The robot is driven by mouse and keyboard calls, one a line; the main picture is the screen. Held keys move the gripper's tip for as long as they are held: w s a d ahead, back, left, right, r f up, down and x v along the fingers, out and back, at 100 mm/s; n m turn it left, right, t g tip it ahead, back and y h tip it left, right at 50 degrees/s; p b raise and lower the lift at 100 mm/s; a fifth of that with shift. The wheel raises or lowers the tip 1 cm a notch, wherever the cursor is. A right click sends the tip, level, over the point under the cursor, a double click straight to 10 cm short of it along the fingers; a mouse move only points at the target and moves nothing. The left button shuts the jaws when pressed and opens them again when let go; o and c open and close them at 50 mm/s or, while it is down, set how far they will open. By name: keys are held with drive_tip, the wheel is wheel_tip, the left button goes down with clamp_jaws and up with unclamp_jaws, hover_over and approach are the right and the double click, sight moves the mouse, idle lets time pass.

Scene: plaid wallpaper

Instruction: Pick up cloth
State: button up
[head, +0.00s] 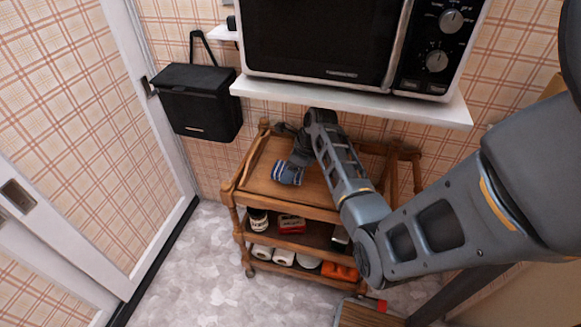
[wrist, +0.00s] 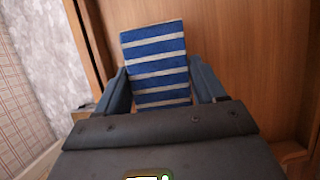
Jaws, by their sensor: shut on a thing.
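The cloth (head: 287,173) is a small blue piece with white stripes, at the top shelf of the wooden cart (head: 318,187) in the head view. In the wrist view the striped cloth (wrist: 155,62) stands out between and beyond the fingers. My gripper (head: 292,163) reaches down to the cart top and is shut on the cloth; its fingers also show on both sides of the cloth in the wrist view (wrist: 163,90). I cannot tell whether the cloth touches the wood.
A white shelf (head: 350,100) with a microwave (head: 330,40) hangs above the cart, close over my arm. A black box (head: 198,103) is on the wall at left. The lower cart shelves hold a red box (head: 291,224), white rolls (head: 284,257) and an orange item (head: 340,271).

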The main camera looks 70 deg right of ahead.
drive_tip(key=s+a+p, duration=0.2)
drive_tip(key=s+p, duration=0.1)
drive_tip(key=s, duration=0.1)
drive_tip(key=s+a+p, duration=0.3)
drive_tip(key=s, duration=0.1)
drive_tip(key=s+a+p, duration=0.3)
drive_tip(key=s, duration=0.1)
drive_tip(key=shift+s+r, duration=0.3)
drive_tip(key=s+a, duration=0.4)
drive_tip(key=s, duration=0.3)
drive_tip(key=s+a, duration=0.5)
drive_tip(key=s, duration=0.2)
drive_tip(key=shift+s+f, duration=0.2)
drive_tip(key=shift+s, duration=0.1)
drive_tip(key=o, duration=0.5)
drive_tip(key=c, duration=0.4)
drive_tip(key=shift+d, duration=0.1)
